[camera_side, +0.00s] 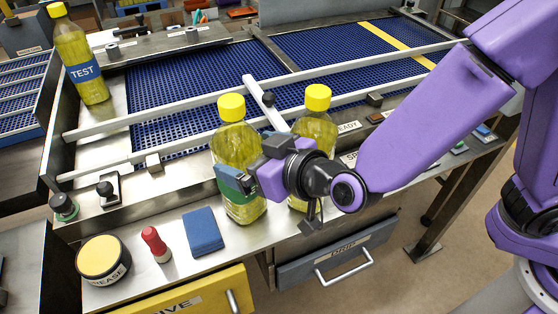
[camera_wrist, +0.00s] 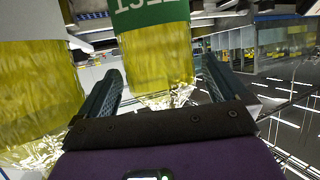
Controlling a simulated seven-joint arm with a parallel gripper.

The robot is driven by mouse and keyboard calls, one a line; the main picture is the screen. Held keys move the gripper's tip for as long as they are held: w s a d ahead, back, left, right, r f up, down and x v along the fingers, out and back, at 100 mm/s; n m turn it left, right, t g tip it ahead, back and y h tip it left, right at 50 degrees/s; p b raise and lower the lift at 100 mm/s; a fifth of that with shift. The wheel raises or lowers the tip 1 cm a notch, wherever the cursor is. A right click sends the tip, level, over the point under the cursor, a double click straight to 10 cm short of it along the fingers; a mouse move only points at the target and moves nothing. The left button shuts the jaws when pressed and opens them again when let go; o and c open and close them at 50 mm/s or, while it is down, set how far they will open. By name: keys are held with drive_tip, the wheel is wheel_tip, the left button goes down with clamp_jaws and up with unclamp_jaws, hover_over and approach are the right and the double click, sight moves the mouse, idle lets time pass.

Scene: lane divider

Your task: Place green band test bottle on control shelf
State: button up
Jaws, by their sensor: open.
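The green band test bottle (camera_side: 238,150) stands upright on the metal ledge in front of the conveyor, with yellow liquid and a yellow cap. My gripper (camera_side: 236,181) is at its band height, covering part of it. In the wrist view the bottle (camera_wrist: 155,60) shows its green band, with white lettering appearing upside down. My open fingers (camera_wrist: 160,84) lie to either side of it; I cannot tell whether they touch it. No label reading control shelf is legible, so I cannot tell which surface that is.
A second yellow bottle (camera_side: 318,128) stands close to the right, partly behind my gripper; a blue-band TEST bottle (camera_side: 80,60) stands far left. White rails (camera_side: 200,109) cross the blue conveyor.

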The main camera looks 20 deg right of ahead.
drive_tip(key=v, duration=0.8)
drive_tip(key=s+d+f+n+g+h, duration=0.1)
drive_tip(key=s+d+g, duration=0.3)
drive_tip(key=d, duration=0.7)
drive_tip(key=s+d+f+n+g+h, duration=0.1)
drive_tip(key=s+d+n+g, duration=0.3)
drive_tip(key=d, duration=0.7)
drive_tip(key=s+d+f+n+g+h, duration=0.2)
drive_tip(key=s+d, duration=0.4)
drive_tip(key=d, duration=0.5)
drive_tip(key=shift+s+n+g+h, duration=0.25)
drive_tip(key=shift+n+g, duration=0.35)
drive_tip(key=shift+g, duration=0.6)
drive_tip(key=shift+w+f, duration=0.1)
